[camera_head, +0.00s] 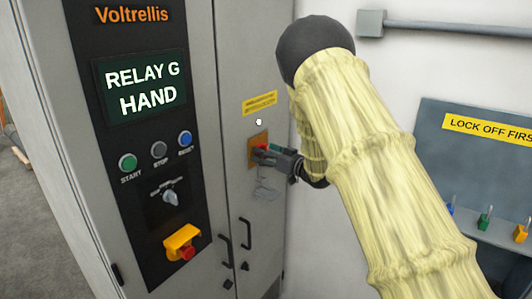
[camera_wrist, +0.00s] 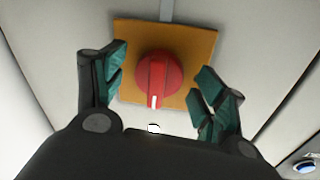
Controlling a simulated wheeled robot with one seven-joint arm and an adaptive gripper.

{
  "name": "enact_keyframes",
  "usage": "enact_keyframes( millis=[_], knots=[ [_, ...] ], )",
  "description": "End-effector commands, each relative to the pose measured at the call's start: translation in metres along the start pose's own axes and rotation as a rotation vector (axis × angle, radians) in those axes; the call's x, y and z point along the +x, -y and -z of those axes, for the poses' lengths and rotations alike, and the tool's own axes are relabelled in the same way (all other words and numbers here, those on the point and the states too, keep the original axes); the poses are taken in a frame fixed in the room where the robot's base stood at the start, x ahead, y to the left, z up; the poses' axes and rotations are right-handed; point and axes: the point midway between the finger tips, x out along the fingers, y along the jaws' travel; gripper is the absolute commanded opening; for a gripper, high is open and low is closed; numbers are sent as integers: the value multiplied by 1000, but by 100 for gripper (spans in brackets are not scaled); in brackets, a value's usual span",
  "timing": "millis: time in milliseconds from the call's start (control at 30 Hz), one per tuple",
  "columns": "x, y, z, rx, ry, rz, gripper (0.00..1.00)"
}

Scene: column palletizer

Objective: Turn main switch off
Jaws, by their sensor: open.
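The main switch is a red rotary knob (camera_wrist: 166,72) on an orange-yellow square plate (camera_wrist: 200,42). Its white mark points to the bottom of the wrist view. In the head view the plate (camera_head: 253,160) is on the grey cabinet door, with the knob mostly hidden by my gripper. My gripper (camera_wrist: 163,86) is open, with one green-padded finger on each side of the knob. Gaps show between both fingers and the knob in the wrist view. In the head view my gripper (camera_head: 268,154) is right at the plate; its exact depth is unclear.
Left on the cabinet is a black panel with a screen (camera_head: 141,87) reading "RELAY G HAND", buttons, a selector (camera_head: 171,197) and a red stop button on a yellow housing (camera_head: 182,242). Door handles (camera_head: 246,233) are below. A lock-off board (camera_head: 450,170) hangs on the right wall.

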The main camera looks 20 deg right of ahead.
Motion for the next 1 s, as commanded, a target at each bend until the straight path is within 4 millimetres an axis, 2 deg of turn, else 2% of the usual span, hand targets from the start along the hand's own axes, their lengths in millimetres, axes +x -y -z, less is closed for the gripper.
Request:
enact_keyframes(
  millis=[167,400,433,767,1000],
  knots=[
    [0,0,0,0,0,0,71],
    [0,0,0,0,0,0,28],
    [0,0,0,0,0,0,25],
    [0,-1,-2,-34,-5,1,25],
    [0,-2,-6,-152,-19,4,25]
  ],
)
